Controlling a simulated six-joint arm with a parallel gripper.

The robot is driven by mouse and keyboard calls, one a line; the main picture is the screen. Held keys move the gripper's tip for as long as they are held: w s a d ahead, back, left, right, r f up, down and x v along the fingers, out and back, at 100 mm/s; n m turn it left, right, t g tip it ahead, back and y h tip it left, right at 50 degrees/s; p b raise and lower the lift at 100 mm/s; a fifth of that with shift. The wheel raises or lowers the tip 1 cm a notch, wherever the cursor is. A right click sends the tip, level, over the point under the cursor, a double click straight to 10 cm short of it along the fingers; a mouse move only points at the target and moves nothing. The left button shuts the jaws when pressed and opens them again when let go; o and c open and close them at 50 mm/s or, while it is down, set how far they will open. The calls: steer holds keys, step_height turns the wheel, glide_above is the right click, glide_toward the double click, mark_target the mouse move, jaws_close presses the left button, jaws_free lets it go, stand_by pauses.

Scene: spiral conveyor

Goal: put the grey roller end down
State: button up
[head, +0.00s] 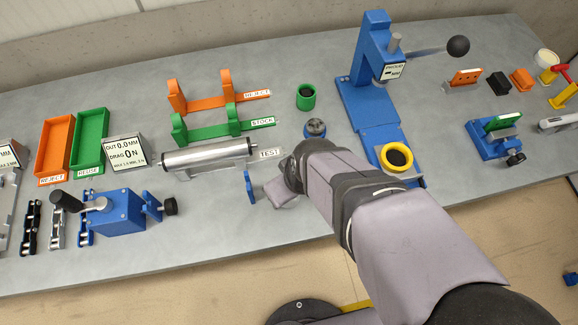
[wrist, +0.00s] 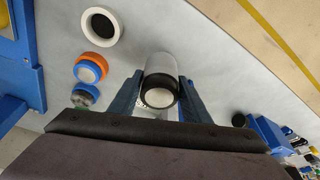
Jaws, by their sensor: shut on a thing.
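In the wrist view my gripper (wrist: 158,98) has its two blue fingers closed on either side of a short grey cylinder, the roller end (wrist: 160,66). It has a black ring and a pale round face towards the camera. The grey table surface lies behind it. I cannot tell whether the roller end touches the table. A long silver roller (head: 205,155) lies in a cradle by the TEST label (head: 270,153).
The green STOCK rack (head: 210,130) and orange REJECT rack (head: 215,101) stand behind the roller. A green cup (head: 306,97) and the blue press (head: 368,95) stand beyond my arm. A blue clamp (head: 122,212) is at left. Bare table lies along the front edge.

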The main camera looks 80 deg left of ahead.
steer(key=shift+f+p, duration=0.3)
steer(key=shift+f, duration=1.2)
steer(key=shift+f, duration=0.15)
steer(key=o, duration=1.2)
steer(key=shift+r, duration=0.5)
steer(key=b+v, duration=0.2)
steer(key=v, duration=0.9)
steer(key=shift+w+d+r, duration=0.1)
steer(key=shift+r, duration=0.05)
